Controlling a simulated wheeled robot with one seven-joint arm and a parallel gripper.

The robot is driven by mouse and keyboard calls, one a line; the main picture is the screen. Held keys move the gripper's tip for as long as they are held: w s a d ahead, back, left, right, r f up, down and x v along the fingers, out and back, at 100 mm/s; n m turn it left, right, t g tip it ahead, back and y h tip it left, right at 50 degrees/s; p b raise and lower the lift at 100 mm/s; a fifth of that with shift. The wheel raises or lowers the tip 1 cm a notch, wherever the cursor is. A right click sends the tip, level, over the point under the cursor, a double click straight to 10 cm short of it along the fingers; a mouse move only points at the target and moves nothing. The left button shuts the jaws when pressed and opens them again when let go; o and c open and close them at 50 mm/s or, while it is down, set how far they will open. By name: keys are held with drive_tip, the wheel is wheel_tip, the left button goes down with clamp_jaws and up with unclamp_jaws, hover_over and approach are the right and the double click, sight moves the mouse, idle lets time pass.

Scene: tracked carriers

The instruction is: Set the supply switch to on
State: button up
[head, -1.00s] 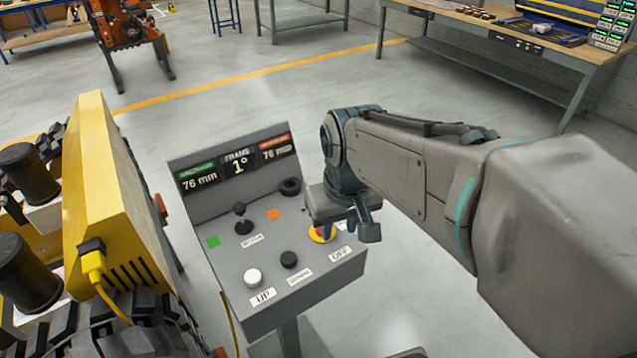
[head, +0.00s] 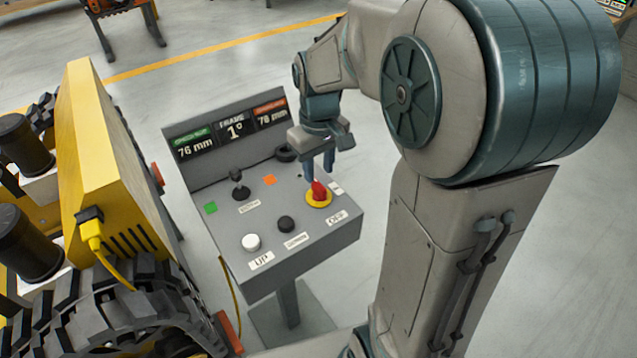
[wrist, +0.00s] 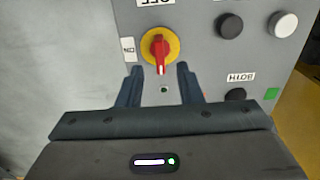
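The supply switch (head: 319,191) is a red knob on a yellow disc on the sloping grey panel. In the wrist view the knob (wrist: 160,48) has its long handle upright, in line with the upside-down OFF label (wrist: 155,2) above it. The ON label (wrist: 128,48) is to its left, across the handle's line. A pale mark shows at the handle's lower end. My gripper (head: 318,172) is above the switch with fingers pointing down toward the panel. In the wrist view its fingers (wrist: 159,69) are apart, with nothing between them, short of the knob.
A black joystick (head: 238,188), a white button (head: 251,242) and a black button (head: 286,224) share the panel. A display (head: 233,127) stands along its back. A yellow tracked machine (head: 110,160) is close on the left.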

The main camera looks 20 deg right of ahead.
sight(319, 184)
wheel_tip(319, 184, down, 6)
drive_tip(key=shift+r, duration=0.15)
clamp_jaws()
